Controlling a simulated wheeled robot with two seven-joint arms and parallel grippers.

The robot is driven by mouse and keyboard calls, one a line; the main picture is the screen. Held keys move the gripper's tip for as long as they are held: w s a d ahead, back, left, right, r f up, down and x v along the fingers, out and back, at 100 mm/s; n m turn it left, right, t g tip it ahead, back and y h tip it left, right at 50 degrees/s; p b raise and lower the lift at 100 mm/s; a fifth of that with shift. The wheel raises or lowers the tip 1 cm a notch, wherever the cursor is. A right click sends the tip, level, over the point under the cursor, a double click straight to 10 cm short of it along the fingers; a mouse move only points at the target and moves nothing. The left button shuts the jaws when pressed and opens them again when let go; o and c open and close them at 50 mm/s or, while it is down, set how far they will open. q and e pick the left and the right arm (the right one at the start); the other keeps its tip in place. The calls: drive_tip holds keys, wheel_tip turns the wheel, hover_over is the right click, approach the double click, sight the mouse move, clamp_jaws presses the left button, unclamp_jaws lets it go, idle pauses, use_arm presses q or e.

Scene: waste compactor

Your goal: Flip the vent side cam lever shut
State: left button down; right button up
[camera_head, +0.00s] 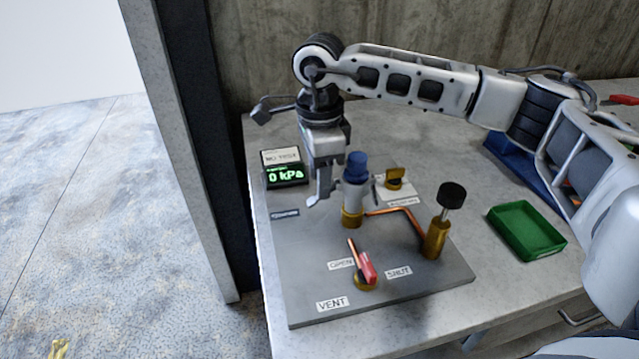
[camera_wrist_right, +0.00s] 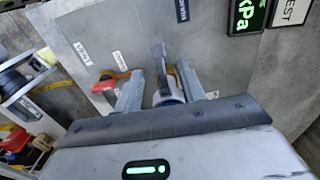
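The vent side cam lever (camera_head: 366,268) has a red grip on a brass base near the front of the grey plate. It points up the picture, between the OPEN label (camera_head: 341,264) and the SHUT label (camera_head: 398,271), nearer OPEN. It also shows in the right wrist view (camera_wrist_right: 108,82), left of the fingers. My right gripper (camera_head: 335,192) is behind and left of the lever, beside the blue-capped cylinder (camera_head: 356,168). Its fingers are apart in the right wrist view (camera_wrist_right: 160,90), with a grey fitting showing between them; I cannot tell whether they touch it. My left gripper is out of view.
The gauge (camera_head: 287,175) reads 0 kPa at the plate's back left. A black-knobbed brass post (camera_head: 437,238) stands right of the lever, joined by copper pipe (camera_head: 400,211). A green tray (camera_head: 527,230) sits farther right. The space directly above the lever is clear.

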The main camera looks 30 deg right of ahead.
drive_tip(key=shift+f, duration=1.7)
clamp_jaws()
